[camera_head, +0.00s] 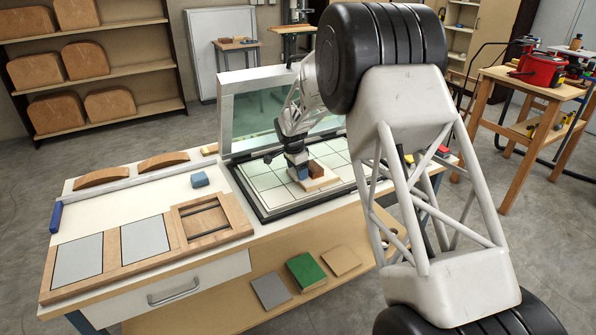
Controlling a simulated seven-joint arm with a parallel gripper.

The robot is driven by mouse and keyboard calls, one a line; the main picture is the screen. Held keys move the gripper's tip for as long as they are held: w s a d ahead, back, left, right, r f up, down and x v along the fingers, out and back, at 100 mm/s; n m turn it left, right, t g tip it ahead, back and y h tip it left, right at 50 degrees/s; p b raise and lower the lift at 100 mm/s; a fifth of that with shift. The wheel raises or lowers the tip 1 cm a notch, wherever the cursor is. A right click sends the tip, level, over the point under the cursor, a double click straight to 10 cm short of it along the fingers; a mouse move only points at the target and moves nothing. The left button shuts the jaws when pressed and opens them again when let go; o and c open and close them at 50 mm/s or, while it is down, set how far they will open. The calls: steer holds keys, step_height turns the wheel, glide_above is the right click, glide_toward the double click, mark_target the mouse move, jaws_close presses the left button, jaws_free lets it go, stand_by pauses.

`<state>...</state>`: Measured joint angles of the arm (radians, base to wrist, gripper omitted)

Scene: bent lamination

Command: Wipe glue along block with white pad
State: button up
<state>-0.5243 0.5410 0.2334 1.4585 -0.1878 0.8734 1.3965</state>
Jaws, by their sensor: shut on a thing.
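My gripper (301,175) is small and far off in the head view, pointing down over the gridded mat (262,188). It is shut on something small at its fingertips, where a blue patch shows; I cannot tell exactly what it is. A reddish-brown block (316,168) is right beside the fingertips, on or just above a pale wooden piece (325,183) on the mat. I cannot tell whether the gripper touches the block. No white pad can be made out clearly, and no glue is visible at this size.
A hinged glass-like lid (262,106) stands open behind the mat. On the bench's left are a blue block (200,179), two curved wooden pieces (102,177) (163,161), a framed wooden tray (240,229) and a dark blue item (56,217). White bench top between them is clear.

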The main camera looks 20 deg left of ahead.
steer(key=shift+w+a, duration=0.15)
steer(key=shift+w+a+f, duration=0.15)
steer(key=shift+w+a, duration=0.2)
steer(key=shift+a, duration=0.1)
stand_by(0.3)
steer(key=shift+s+d+f, duration=0.1)
stand_by(0.3)
steer(key=shift+s+d, duration=0.4)
steer(key=shift+d, duration=0.05)
steer(key=shift+s+d+r, duration=0.2)
steer(key=shift+d, duration=0.05)
stand_by(0.4)
steer(key=shift+s+d+r, duration=0.1)
steer(key=shift+s+d, duration=0.25)
stand_by(0.5)
